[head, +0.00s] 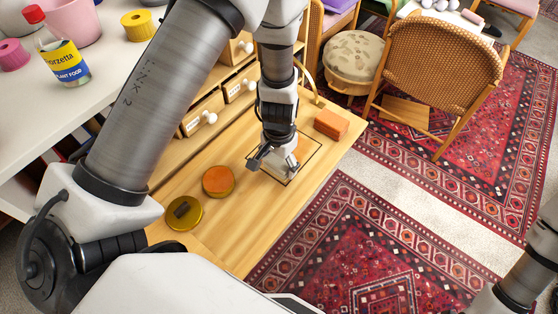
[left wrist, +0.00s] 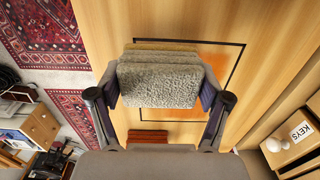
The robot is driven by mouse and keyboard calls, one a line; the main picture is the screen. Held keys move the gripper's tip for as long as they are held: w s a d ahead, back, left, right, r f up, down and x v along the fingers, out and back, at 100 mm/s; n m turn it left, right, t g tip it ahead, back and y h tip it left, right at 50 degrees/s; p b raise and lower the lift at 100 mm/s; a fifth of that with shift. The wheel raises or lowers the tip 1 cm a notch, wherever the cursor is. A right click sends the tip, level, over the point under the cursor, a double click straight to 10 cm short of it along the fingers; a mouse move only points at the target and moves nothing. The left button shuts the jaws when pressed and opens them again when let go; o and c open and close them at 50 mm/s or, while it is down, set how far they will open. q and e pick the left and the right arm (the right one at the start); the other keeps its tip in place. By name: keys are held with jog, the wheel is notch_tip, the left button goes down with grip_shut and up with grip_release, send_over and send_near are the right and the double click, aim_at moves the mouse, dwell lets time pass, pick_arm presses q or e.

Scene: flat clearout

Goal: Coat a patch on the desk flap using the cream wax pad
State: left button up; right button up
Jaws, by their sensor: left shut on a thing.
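My left gripper (head: 274,160) is shut on a pad, low over the wooden desk flap (head: 238,225). In the left wrist view the pad (left wrist: 160,84) is a grey-beige, rough-textured block between the two fingers (left wrist: 160,98). A dark outlined patch (left wrist: 240,62) lies on the flap beneath it. Wood inside the outline looks more orange than the wood around it. I cannot tell whether the pad touches the wood. My right gripper is out of view.
On the flap are an orange-topped round tin (head: 218,181), a yellow tin (head: 185,213) with a dark piece on it, and an orange block (head: 331,123) beside the outline. Small drawers (head: 205,112) stand behind. A wicker chair (head: 445,62) and stool (head: 353,57) stand beyond.

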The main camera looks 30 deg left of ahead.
pick_arm(q)
jog(key=shift+r+p, duration=1.8)
jog(key=shift+r, duration=0.5)
